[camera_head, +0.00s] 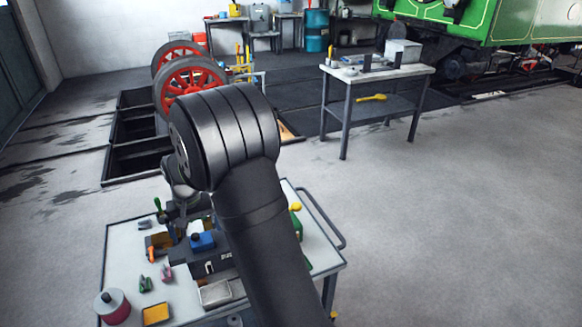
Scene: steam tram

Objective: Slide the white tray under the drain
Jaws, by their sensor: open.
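A small pale tray (215,293) lies on the near part of the work cart top (125,240), left of my dark arm. It looks white to light grey. Just behind it stands a dark metal assembly (217,262) with a blue-topped part (202,241); I cannot make out which part is the drain. My gripper (186,212) is above the back part of the cart, behind the tray, and looks open and apart from it. My arm hides part of the gripper and the middle of the cart.
A pink-and-dark spool (112,306), a yellow-topped box (156,314) and small clips (146,284) lie left of the tray. A green item (297,226) is at the right. The cart has a side handle (325,218). Floor to the right is clear.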

